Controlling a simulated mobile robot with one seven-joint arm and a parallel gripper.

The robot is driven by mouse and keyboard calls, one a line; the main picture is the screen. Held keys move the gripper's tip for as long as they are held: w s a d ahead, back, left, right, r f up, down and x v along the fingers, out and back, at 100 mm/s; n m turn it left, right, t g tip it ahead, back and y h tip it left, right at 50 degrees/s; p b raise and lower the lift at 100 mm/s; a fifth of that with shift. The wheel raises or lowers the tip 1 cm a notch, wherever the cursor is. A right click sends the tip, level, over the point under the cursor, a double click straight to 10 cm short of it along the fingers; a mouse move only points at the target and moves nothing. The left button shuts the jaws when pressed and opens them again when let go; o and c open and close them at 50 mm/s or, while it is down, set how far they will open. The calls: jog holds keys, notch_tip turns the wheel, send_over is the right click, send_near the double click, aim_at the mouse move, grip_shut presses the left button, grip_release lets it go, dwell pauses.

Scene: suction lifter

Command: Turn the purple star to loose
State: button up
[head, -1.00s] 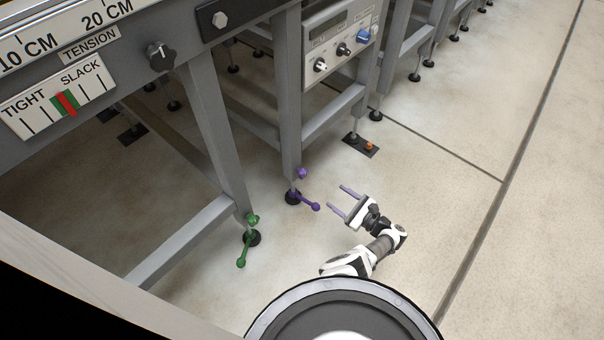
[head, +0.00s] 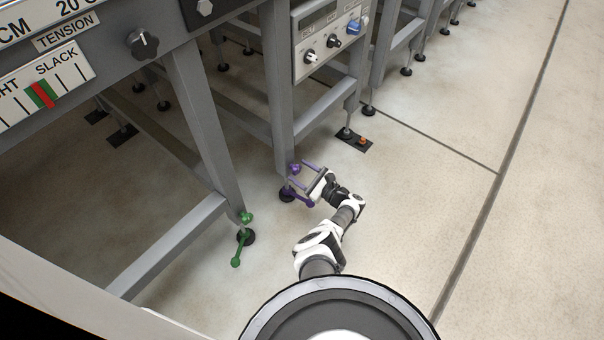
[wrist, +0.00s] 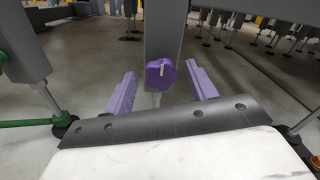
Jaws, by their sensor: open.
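The purple star (wrist: 161,73) is a lobed knob with a pale pointer line on its face, low on a grey machine leg. In the wrist view it sits between and a little beyond the two purple fingers of my gripper (wrist: 162,88). The fingers stand apart on either side of it, and I see no contact. In the head view the star (head: 295,168) is small beside the open fingers of my gripper (head: 296,180). No loose or tight marking is readable by the star.
A green lever and knob (head: 240,240) are on the nearer leg to the left. A control panel (head: 329,40) is above, and a black floor plate with an orange button (head: 362,140) is behind. The floor to the right is clear.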

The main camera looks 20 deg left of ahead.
jog(key=c, duration=1)
jog(key=shift+n, duration=2.9)
jog(key=shift+n+b, duration=0.3)
jog(key=o, duration=1)
